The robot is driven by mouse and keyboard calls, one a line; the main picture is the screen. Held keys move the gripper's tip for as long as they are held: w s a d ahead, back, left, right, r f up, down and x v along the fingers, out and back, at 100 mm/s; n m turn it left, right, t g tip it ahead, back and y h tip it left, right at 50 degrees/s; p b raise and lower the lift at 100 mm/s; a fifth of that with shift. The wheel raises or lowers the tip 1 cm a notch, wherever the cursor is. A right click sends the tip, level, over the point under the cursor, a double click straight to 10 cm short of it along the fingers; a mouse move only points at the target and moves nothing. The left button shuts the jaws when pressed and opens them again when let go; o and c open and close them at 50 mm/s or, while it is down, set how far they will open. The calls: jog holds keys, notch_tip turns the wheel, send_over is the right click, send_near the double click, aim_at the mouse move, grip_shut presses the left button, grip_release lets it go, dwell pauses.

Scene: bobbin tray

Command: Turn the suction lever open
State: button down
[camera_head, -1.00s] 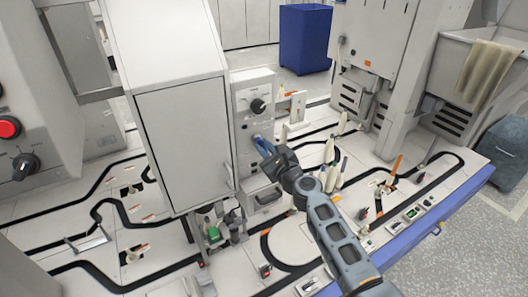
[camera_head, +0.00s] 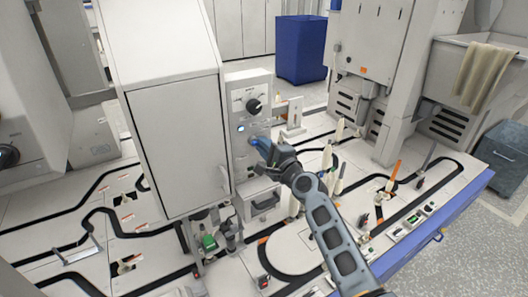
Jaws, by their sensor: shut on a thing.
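A grey control panel (camera_head: 240,162) stands on the side of the white cabinet, with a round black knob (camera_head: 254,106) near its top and a small lit blue spot (camera_head: 240,128) below it. A small blue lever (camera_head: 259,144) sticks out of the panel lower down. My gripper (camera_head: 264,149) comes in from the lower right and is shut on this blue lever. The fingers and the wrist hide part of the lever and its pivot.
The tall white cabinet (camera_head: 178,150) is close on the left of the panel. A drawer-like box (camera_head: 263,203) sits below my gripper. Several pale bobbins and an orange stick (camera_head: 393,175) stand on the white tray table to the right.

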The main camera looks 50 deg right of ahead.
jog(key=shift+r+n+b, duration=0.1)
jog(key=shift+n+b, duration=0.35)
jog(key=shift+n, duration=0.65)
jog(key=c, duration=1.1)
grip_release()
jog(key=shift+r, duration=0.1)
jog(key=shift+v, duration=3.95)
